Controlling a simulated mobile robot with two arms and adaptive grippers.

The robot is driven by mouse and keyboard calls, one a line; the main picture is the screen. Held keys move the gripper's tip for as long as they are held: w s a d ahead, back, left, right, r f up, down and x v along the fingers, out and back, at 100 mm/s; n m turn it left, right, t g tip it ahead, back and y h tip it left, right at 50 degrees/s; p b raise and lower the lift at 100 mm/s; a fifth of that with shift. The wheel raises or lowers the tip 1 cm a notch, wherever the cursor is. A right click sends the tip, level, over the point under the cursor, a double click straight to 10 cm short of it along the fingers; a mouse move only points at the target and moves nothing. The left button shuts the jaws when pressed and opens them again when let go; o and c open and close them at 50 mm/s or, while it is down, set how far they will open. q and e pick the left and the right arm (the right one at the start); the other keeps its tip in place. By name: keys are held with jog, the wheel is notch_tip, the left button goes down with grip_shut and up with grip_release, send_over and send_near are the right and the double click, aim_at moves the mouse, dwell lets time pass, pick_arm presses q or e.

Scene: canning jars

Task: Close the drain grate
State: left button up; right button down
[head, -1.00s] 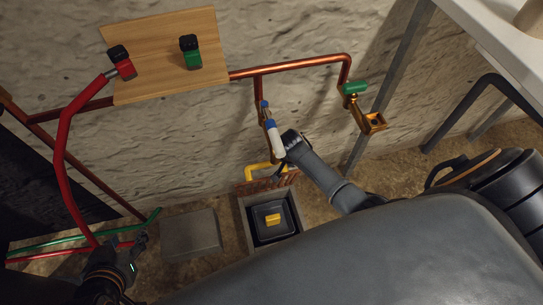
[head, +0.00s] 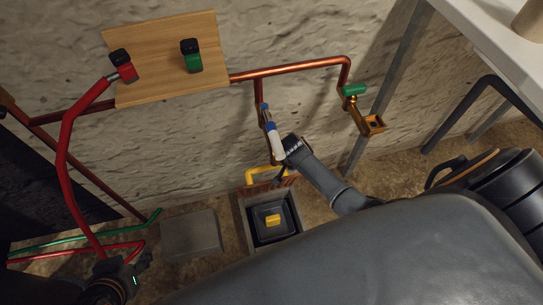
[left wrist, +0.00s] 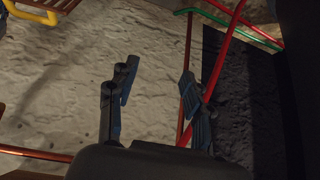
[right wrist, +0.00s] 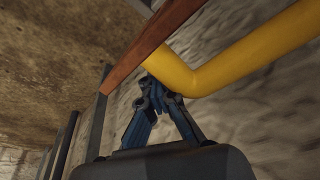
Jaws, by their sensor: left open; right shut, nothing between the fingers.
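The drain grate (head: 258,188) is rusty brown with a yellow handle (head: 256,171). It stands raised at the wall-side edge of the open drain pit (head: 246,224). In the right wrist view, a brown grate bar (right wrist: 152,42) and the yellow handle (right wrist: 255,58) cross above my right gripper (right wrist: 160,92). That gripper is shut and empty, its tips close under the handle's bend; whether they touch cannot be told. My left gripper (head: 142,264) is open and empty, low at left in the head view. The grate's slats also show at the left wrist view's upper left (left wrist: 38,14).
In the pit sits a dark box with a yellow piece (head: 273,219). A grey slab (head: 190,235) lies left of it. Copper pipes (head: 295,69) with a white-and-blue part (head: 274,141) run along the wall. A red hose (head: 63,150) hangs near my left arm.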

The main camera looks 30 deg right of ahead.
pick_arm(q)
jog(key=shift+s+a+g+p, duration=0.95)
jog(key=shift+s+g+p, duration=0.6)
jog(key=shift+s, duration=1.6)
pick_arm(e)
jog(key=shift+s+a+r, duration=0.1)
jog(key=shift+s+a, duration=0.35)
jog(key=shift+s, duration=0.35)
jog(key=shift+s+a, duration=0.4)
jog(key=shift+s, duration=0.35)
pick_arm(q)
jog(key=shift+g+y, duration=0.35)
jog(key=shift+y, duration=0.05)
jog(key=shift+p+x, duration=0.75)
jog(key=shift+x, duration=1.6)
pick_arm(e)
jog(key=shift+s+a, duration=0.15)
jog(key=shift+s, duration=0.55)
jog(key=shift+s+a, duration=0.1)
jog(key=shift+s, duration=0.55)
